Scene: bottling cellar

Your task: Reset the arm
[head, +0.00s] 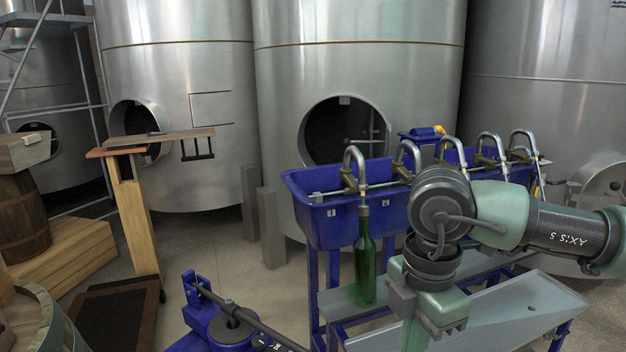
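My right arm (568,232) comes in from the right edge and bends down at a dark round joint. My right gripper (430,300) hangs below that joint, in front of the blue filler. Its fingers are not clearly seen, and a pale green part runs down out of the bottom edge. I cannot tell whether it is open or shut. My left arm and gripper are not in view.
A green bottle (365,262) stands upright under a spout of the blue filling trough (325,215), left of my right gripper. A grey bench (530,305) lies below. A blue device with a lever (232,325) stands lower left. Steel tanks (180,70) fill the back.

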